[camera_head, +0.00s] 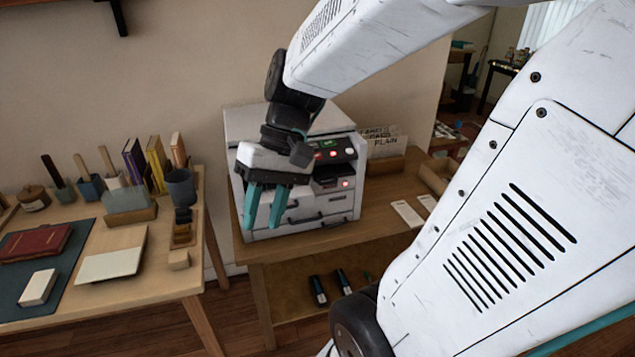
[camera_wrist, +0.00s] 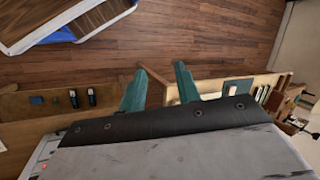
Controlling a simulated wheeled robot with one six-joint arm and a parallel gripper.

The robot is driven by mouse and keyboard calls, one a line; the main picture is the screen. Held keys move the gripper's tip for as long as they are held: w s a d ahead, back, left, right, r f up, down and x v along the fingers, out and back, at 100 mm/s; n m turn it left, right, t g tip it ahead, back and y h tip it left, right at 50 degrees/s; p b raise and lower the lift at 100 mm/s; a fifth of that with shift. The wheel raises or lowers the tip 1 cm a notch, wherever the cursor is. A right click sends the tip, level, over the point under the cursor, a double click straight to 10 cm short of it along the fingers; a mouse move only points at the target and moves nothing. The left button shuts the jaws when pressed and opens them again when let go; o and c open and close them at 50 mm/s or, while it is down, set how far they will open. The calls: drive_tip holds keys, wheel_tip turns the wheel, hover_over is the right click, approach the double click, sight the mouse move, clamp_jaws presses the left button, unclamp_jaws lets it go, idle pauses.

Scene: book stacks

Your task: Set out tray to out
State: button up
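A white printer-like machine (camera_head: 240,122) stands on a wooden table. Its control panel (camera_head: 335,152) has a green screen and lit red buttons. Below the panel are a dark slot (camera_head: 330,182) and drawer fronts with dark handles (camera_head: 330,204). I cannot tell which part is the out tray or whether it is set to out. My gripper (camera_head: 264,226) hangs with its two teal fingers pointing down in front of the machine's left front, hiding part of it. The fingers are apart with nothing between them. The wrist view also shows the empty gripper (camera_wrist: 160,68), above the floor.
Upright cards (camera_head: 385,145) marked with words such as PLAIN stand right of the machine. White slips (camera_head: 407,213) lie on the table's right. Dark bottle-like items (camera_head: 318,290) lie on its lower shelf. A desk (camera_head: 150,278) with books and pots stands left, across a narrow gap.

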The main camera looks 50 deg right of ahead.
drive_tip(key=w+d+f+m+t+y, duration=0.3)
drive_tip(key=w+d+f+m+y, duration=0.15)
drive_tip(key=w+d, duration=0.3)
drive_tip(key=m+t+h, duration=0.6)
drive_tip(key=m+t, duration=0.4)
drive_tip(key=t, duration=0.3)
approach(331, 183)
drive_tip(key=w, duration=0.2)
drive_tip(key=x, duration=0.7)
drive_tip(key=shift+w+a+f, duration=0.1)
drive_tip(key=shift+a+f, duration=0.15)
clamp_jaws()
